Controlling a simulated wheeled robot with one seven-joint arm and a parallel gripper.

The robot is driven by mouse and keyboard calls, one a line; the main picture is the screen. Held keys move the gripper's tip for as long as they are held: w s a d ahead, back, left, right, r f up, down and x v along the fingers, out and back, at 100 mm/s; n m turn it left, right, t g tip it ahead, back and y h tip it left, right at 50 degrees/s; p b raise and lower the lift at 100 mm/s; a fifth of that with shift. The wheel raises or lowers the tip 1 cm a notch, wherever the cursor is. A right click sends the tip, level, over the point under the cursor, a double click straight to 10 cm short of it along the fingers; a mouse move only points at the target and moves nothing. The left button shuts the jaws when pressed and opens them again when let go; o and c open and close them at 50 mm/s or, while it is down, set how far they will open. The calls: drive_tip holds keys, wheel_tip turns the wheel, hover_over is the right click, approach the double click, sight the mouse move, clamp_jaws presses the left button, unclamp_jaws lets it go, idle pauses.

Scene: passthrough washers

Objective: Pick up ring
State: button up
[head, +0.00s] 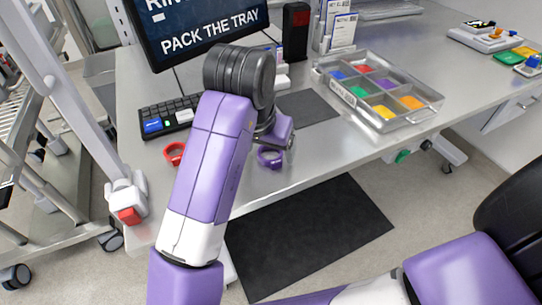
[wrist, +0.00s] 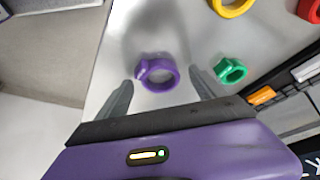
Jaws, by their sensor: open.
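Several rings with small knobs lie on the metal bench. In the wrist view a purple ring (wrist: 157,73) lies between and beyond the fingers of my gripper (wrist: 160,84), which is open and empty. A green ring (wrist: 230,70) lies just right of the right finger. A yellow ring (wrist: 232,6) and a red ring (wrist: 310,11) are cut by the top and right edges. In the head view the purple ring (head: 270,157) lies near the bench's front edge and the red ring (head: 174,154) left of my arm. My arm hides the green and yellow rings and most of my gripper there.
A metal tray (head: 347,97) with coloured compartments stands right of my arm on the bench (head: 310,150). A keyboard (head: 166,117) and a monitor (head: 204,28) reading "PACK THE TRAY" are at the left. A dark mat (head: 308,108) lies beside the tray. The bench edge is close to the purple ring.

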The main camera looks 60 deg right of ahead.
drive_tip(key=shift+d+f, duration=0.1)
drive_tip(key=shift+f, duration=0.15)
drive_tip(key=c, duration=1.4)
drive_tip(key=shift+c, duration=0.2)
